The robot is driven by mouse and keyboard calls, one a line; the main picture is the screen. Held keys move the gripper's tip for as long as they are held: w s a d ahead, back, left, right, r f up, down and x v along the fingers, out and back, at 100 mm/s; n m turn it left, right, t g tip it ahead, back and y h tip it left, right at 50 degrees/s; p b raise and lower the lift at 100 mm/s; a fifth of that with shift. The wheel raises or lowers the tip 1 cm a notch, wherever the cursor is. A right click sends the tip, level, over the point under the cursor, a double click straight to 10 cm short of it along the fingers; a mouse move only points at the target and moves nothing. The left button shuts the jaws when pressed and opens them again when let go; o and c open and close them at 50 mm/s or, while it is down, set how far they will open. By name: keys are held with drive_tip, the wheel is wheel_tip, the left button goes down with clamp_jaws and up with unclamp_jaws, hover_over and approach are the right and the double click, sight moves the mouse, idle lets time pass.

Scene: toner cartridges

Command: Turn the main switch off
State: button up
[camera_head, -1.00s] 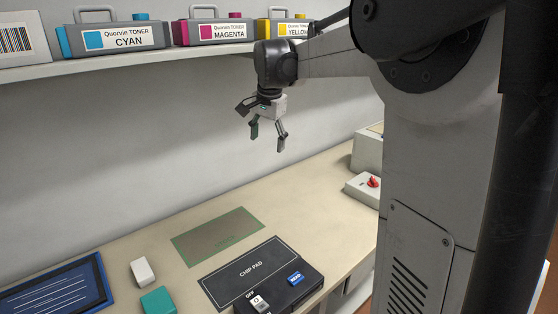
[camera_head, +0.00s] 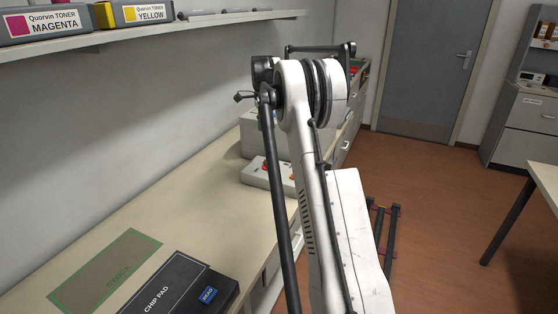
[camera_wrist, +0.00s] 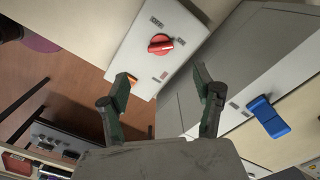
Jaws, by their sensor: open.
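The main switch looks to be a red rotary knob (camera_wrist: 160,44) on a light grey box (camera_wrist: 185,30) in the wrist view. An orange part (camera_wrist: 131,80) shows beside the left fingertip. In the head view, the grey box (camera_head: 257,178) stands on the bench, partly behind my arm. My gripper cannot be clearly made out there.
A larger grey box with a blue lever (camera_wrist: 268,116) is at the right of the wrist view. In the head view, a black chip pad (camera_head: 170,285) and a green-edged stock mat (camera_head: 135,240) lie on the bench. Toner cartridges (camera_head: 140,14) stand on the shelf above.

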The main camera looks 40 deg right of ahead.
sight(266, 162)
wheel_tip(266, 162, down, 14)
drive_tip(key=shift+d, duration=0.1)
idle(0.5)
drive_tip(key=c, duration=1.1)
